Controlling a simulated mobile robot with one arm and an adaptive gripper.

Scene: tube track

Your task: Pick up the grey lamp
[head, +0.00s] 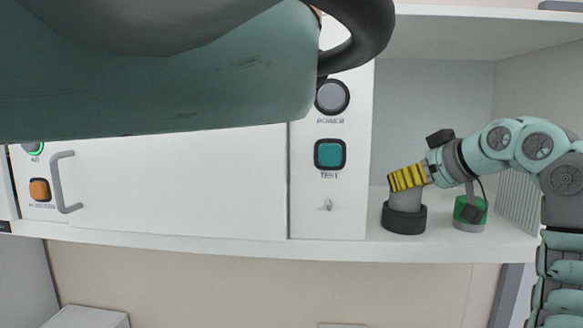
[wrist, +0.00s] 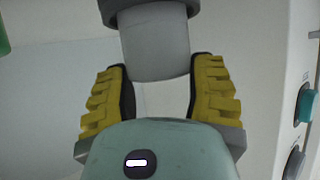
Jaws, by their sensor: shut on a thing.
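The grey lamp (head: 405,222) has a pale grey upper part and a wide dark base ring. It stands upright on the shelf at the right in the head view. My gripper (head: 406,178) reaches in from the right and is shut on the lamp's upper part, with yellow ribbed fingers. In the wrist view the grey lamp (wrist: 155,48) shows between the two fingers of my gripper (wrist: 160,72), its dark ring at the top edge. The fingers hide part of the lamp's top in the head view.
A green lamp (head: 470,209) with a grey base stands just right of the grey lamp, partly behind my wrist. A white panel with a teal button (head: 330,154) and a dark round knob (head: 332,97) stands to the left. The shelf (head: 455,246) ends at a front edge.

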